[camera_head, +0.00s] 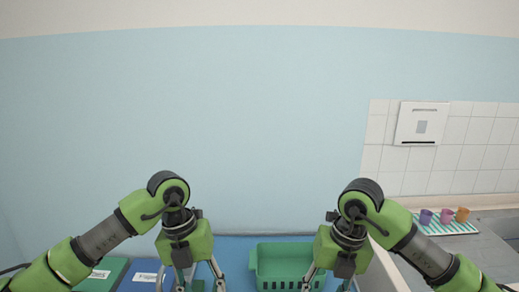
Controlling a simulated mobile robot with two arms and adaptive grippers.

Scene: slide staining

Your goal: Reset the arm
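My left gripper (199,281) hangs pointing down at the lower middle of the head view, over the blue work surface. Its fingers are spread apart, and their tips run close to the bottom edge of the picture. My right gripper (329,282) also points down, in front of the right part of a green basket (284,250). Its fingers are spread too, with the tips near or past the bottom edge. I see nothing held in either gripper. Both arms are bent in a nearly mirrored pose.
Green and blue labelled boards (112,279) lie at lower left. At right, purple, pink and orange cups (444,216) stand on a striped mat (455,228) on a grey counter. A white dispenser (421,124) hangs on the tiled wall. The blue wall behind is bare.

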